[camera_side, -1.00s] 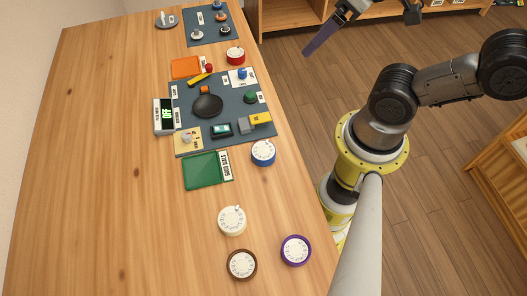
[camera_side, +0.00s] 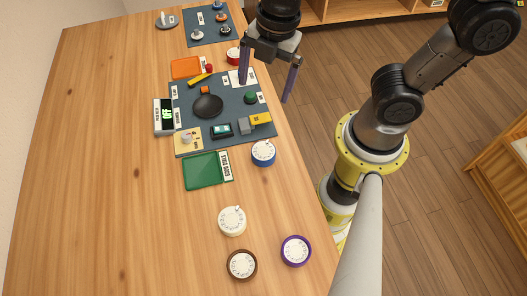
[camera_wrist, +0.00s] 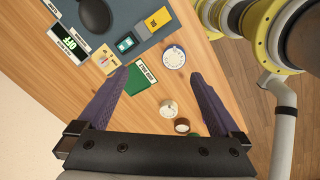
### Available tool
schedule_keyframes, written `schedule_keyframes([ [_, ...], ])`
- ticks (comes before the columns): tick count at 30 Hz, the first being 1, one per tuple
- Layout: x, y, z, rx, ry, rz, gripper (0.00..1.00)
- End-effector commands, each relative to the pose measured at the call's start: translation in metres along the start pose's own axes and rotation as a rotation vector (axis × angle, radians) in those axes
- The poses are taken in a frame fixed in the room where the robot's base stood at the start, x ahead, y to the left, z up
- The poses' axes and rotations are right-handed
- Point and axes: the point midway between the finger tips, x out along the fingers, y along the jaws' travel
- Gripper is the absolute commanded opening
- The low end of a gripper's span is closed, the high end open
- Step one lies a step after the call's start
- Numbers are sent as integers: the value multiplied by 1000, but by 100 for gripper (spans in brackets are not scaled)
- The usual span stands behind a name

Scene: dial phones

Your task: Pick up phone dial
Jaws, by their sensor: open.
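Several round dials with white numbered faces lie on the wooden table. They are a red dial (camera_side: 236,55), a blue dial (camera_side: 263,153), a cream dial (camera_side: 232,221), a brown dial (camera_side: 242,265) and a purple dial (camera_side: 296,250). My gripper (camera_side: 265,93) is open and empty, above the table's right edge beside the dark mat, near the red dial in the picture. In the wrist view, the blue dial (camera_wrist: 174,57) and the cream dial (camera_wrist: 168,108) show between and beyond the fingers. The brown dial (camera_wrist: 182,126) is partly hidden by the gripper body.
A dark mat (camera_side: 180,90) holds a black pan-like disc (camera_side: 208,106) and several small parts. A green tray (camera_side: 203,171), an orange tray (camera_side: 186,67) and a display reading OFF (camera_side: 164,116) stand around it. The left side of the table is clear.

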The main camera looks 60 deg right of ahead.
Motion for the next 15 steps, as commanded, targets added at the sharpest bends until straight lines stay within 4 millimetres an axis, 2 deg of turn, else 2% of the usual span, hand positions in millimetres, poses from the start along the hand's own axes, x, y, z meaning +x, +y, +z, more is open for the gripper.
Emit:
schedule_keyframes([
  [1,16,-4,-13,-71,-9,-54,100],
  [3,29,-11,-24,-115,-20,-100,100],
  [6,38,-19,-31,-153,-29,-135,100],
  [11,50,-22,-33,-164,-29,-139,100],
  [15,76,-26,-31,-161,-31,-141,100],
])
